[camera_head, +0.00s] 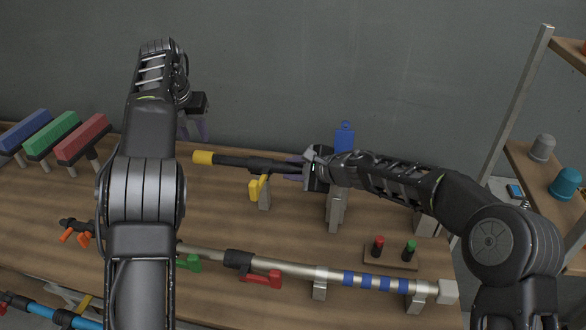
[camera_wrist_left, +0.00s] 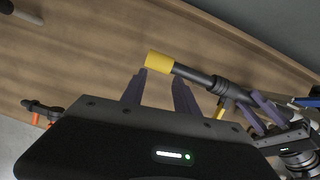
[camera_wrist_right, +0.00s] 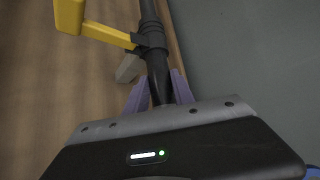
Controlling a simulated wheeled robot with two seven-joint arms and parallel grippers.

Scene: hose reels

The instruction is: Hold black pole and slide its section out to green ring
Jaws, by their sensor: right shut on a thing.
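The black pole (camera_head: 232,161) lies roughly level above the bench, with a yellow end cap (camera_head: 203,157) at its left end and a yellow lever (camera_head: 255,188) on its clamp. My right gripper (camera_head: 299,169) is shut around the thicker part of the pole, right of the lever; the right wrist view shows the pole (camera_wrist_right: 157,65) between its fingers. My left gripper (camera_head: 193,130) is open and empty behind the yellow end. In the left wrist view its fingertips (camera_wrist_left: 161,76) are close to the yellow cap (camera_wrist_left: 158,61); I cannot tell whether they touch. I see no green ring on the pole.
A silver pole with blue bands (camera_head: 370,281) rests on stands along the bench front, with a red lever (camera_head: 262,278). Red, green and blue blocks (camera_head: 83,138) stand at left. A blue bottle-like object (camera_head: 344,136) is behind my right wrist. A shelf (camera_head: 540,180) stands at right.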

